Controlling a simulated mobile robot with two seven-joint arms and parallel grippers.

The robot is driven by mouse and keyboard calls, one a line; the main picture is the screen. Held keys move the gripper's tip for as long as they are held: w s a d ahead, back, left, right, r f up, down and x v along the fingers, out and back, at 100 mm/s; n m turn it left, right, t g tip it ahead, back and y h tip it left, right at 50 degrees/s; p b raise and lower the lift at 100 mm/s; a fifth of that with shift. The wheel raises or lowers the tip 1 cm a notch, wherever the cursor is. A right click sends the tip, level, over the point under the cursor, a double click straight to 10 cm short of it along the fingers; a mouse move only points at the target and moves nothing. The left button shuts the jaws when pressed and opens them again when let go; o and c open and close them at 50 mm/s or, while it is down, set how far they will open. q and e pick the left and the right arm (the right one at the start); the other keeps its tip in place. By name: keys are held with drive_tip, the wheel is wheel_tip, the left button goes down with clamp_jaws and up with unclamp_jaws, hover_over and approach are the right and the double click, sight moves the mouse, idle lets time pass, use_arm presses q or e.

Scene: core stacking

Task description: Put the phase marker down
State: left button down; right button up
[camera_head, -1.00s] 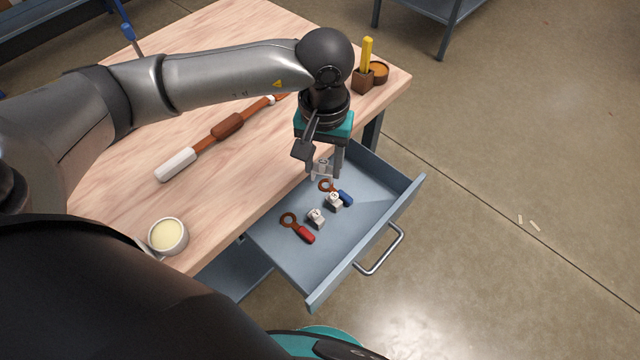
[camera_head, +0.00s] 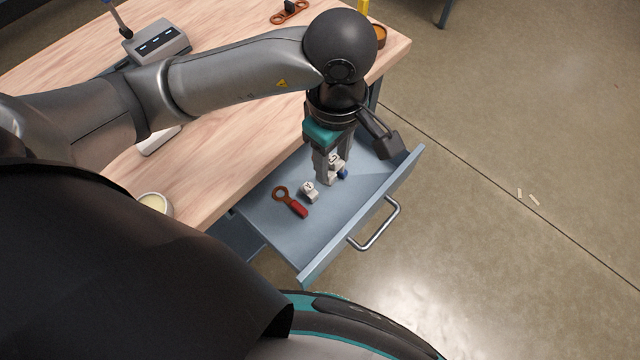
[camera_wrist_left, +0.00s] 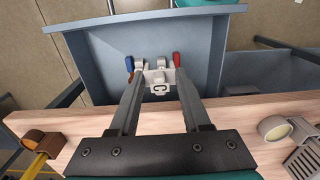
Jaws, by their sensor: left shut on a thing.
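My left gripper (camera_head: 330,176) points down into the open drawer (camera_head: 290,245) and is shut on the phase marker, a small white block. In the left wrist view, the marker (camera_wrist_left: 160,82) shows a dark letter C between the fingertips (camera_wrist_left: 157,84). I cannot tell whether it touches the drawer floor. Another white marker (camera_head: 309,191) lies in the drawer left of the gripper, beside a copper ring lug with a red sleeve (camera_head: 298,208). A blue-sleeved lug (camera_head: 343,174) is mostly hidden behind the gripper. My right gripper is not in view.
The drawer handle (camera_head: 375,228) sticks out at the front. The wooden table (camera_head: 215,165) borders the drawer and carries a pale cup (camera_head: 155,203) and a grey device (camera_head: 158,42). The drawer floor's near left part is clear.

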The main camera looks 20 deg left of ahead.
use_arm(q)
wheel_tip(320, 180, down, 14)
drive_tip(key=b, duration=0.3)
drive_tip(key=shift+f, duration=0.25)
wheel_tip(320, 180, down, 3)
drive_tip(key=shift+f+b, duration=0.2)
drive_tip(key=shift+b, duration=0.15)
drive_tip(key=c, duration=0.8)
unclamp_jaws()
drive_tip(key=shift+f, duration=0.15)
drive_tip(key=o, duration=0.4)
drive_tip(key=shift+o, duration=0.2)
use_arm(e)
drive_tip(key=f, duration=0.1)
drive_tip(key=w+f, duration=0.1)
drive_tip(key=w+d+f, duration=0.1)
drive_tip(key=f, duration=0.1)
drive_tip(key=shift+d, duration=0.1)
